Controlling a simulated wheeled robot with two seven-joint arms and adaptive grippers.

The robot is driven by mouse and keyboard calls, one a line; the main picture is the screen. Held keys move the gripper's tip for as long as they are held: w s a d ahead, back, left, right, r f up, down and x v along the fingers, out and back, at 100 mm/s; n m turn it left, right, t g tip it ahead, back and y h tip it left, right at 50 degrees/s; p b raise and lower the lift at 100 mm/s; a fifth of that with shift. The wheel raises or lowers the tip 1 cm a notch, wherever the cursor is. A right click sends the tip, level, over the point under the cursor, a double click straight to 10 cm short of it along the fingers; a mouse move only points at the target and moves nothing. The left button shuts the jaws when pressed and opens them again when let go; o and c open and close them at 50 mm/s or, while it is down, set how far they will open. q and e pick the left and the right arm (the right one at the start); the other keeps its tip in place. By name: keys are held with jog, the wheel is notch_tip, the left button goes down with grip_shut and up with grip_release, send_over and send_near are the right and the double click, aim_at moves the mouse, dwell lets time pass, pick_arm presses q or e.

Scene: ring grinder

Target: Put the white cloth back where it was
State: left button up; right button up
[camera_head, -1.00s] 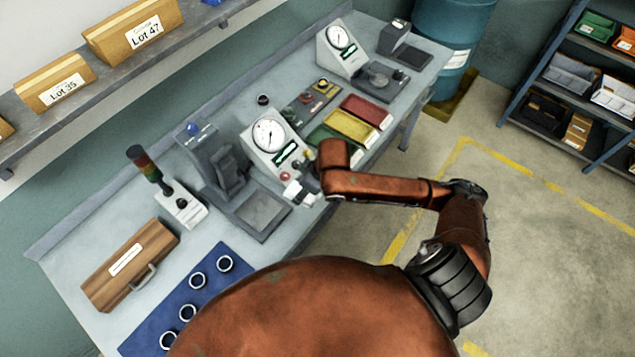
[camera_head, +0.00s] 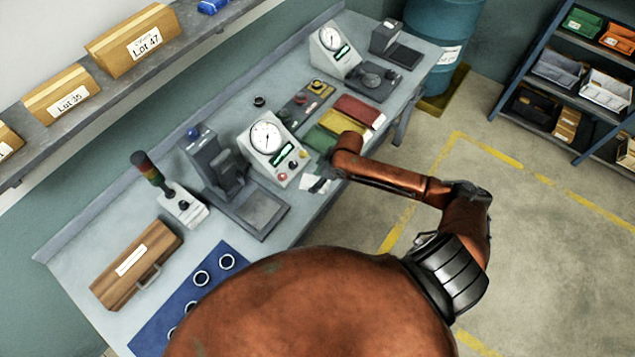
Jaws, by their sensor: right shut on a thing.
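The white cloth (camera_head: 316,184) shows as a small, partly hidden white patch at the front edge of the bench, just right of the gauge box. My right gripper (camera_head: 323,174) is shut on it, with the arm reaching in from the right. The fingers are small and dark here, and the wrist covers part of them. I cannot tell whether the cloth touches the bench top. My left gripper is not in view.
The gauge box (camera_head: 268,146) stands just left of the cloth. Green, yellow and red trays (camera_head: 357,109) lie beyond my right wrist. A grey grinder stand (camera_head: 225,170), wooden case (camera_head: 137,263) and blue mat with rings (camera_head: 185,307) are further left on the bench (camera_head: 110,215).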

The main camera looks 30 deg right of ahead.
jog(key=shift+w+d+f, duration=0.3)
jog(key=shift+w+f, duration=0.05)
jog(key=shift+f, duration=0.15)
jog(key=shift+w+d+f+p, duration=0.15)
jog(key=shift+f+p, duration=0.35)
jog(key=shift+f, duration=1.25)
jog(key=shift+f, duration=0.15)
jog(key=o, duration=1)
jog(key=v, duration=1.2)
jog(key=shift+b, duration=0.4)
